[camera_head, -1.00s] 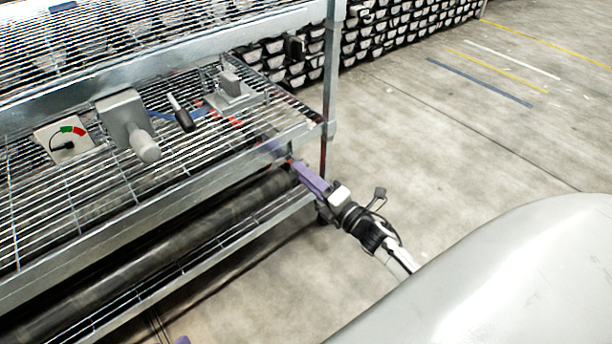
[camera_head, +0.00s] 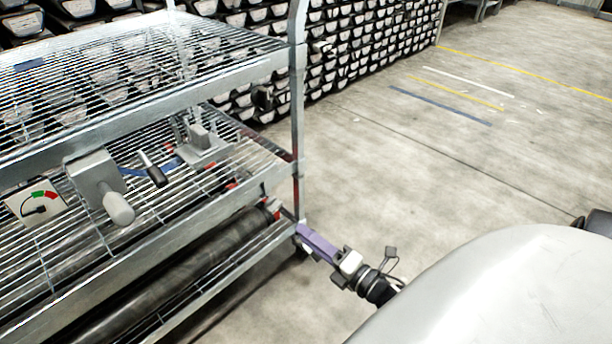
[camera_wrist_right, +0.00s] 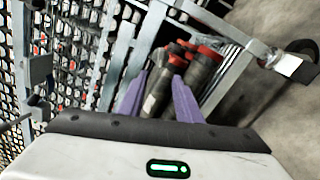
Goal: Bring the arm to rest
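My right gripper (camera_head: 303,231) has purple fingers and is by the front right corner post of a wire rack in the head view. Its arm comes in from the lower right. In the right wrist view its two purple fingers (camera_wrist_right: 160,82) stand apart with nothing held between them. Dark core liners with red ends (camera_wrist_right: 200,70) show beyond the fingers. A long dark liner (camera_head: 215,255) also lies on the rack's lower shelf in the head view. My left gripper is not in view.
The wire rack (camera_head: 185,222) fills the left side. On its shelf are a grey device with a rounded handle (camera_head: 97,180), a gauge panel (camera_head: 35,203) and a small grey clamp-like fixture (camera_head: 203,148). Stacked trays (camera_head: 370,40) stand behind. The floor at right is open.

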